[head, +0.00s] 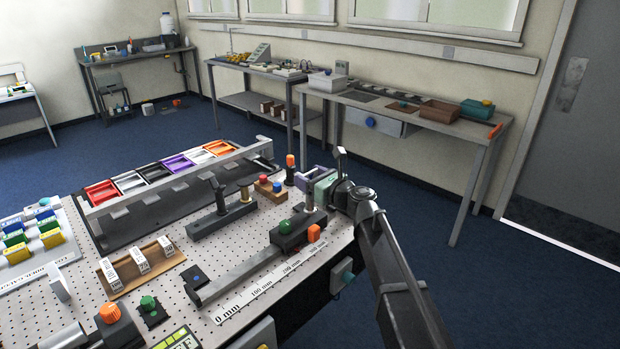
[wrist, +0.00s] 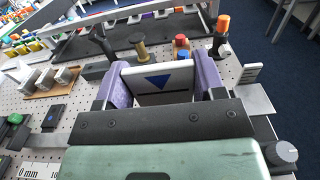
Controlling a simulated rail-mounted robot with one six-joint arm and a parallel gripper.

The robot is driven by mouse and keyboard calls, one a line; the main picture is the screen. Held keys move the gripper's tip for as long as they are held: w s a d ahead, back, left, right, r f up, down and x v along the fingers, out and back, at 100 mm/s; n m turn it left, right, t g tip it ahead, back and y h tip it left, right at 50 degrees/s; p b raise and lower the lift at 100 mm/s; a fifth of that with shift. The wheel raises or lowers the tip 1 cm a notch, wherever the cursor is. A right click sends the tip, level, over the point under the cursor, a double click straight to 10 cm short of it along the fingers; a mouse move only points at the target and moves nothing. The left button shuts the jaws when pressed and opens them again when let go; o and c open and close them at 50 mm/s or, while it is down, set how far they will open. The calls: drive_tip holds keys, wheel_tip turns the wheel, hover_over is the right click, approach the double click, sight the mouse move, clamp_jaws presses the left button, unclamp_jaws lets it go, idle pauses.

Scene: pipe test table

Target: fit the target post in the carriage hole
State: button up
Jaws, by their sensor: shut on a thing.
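My gripper (head: 309,177) is at the right end of the pegboard table, its purple fingers shut on the target post. In the wrist view the post's white plate with a blue triangle (wrist: 158,83) stands between the fingers (wrist: 162,76). In the head view a brass-coloured stem (head: 308,197) shows below the fingers. The dark carriage (head: 290,238), with a green knob and an orange knob, sits on the rail (head: 236,272) directly under the stem. The carriage hole is hidden, and I cannot tell whether the stem's lower end is in it. The wrist view does not show the carriage.
Behind stand a dark bench (head: 215,222) with a black post and a brass spool (head: 245,193), a wooden block with red and blue pegs (head: 269,189), and an orange-topped post (head: 290,168) close to my gripper. Labelled white blocks (head: 139,260) stand left. A millimetre scale (head: 265,285) lies before the rail.

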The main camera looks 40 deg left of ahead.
drive_tip(key=shift+f+b, duration=0.8)
drive_tip(key=shift+f, duration=0.1)
drive_tip(key=o, duration=1.1)
drive_tip(key=shift+r, duration=0.1)
drive_tip(key=shift+d, duration=0.1)
drive_tip(key=d, duration=0.7)
drive_tip(key=s+d, duration=0.1)
drive_tip(key=d, duration=0.2)
drive_tip(key=shift+d, duration=0.3)
drive_tip(key=shift+s, duration=0.1)
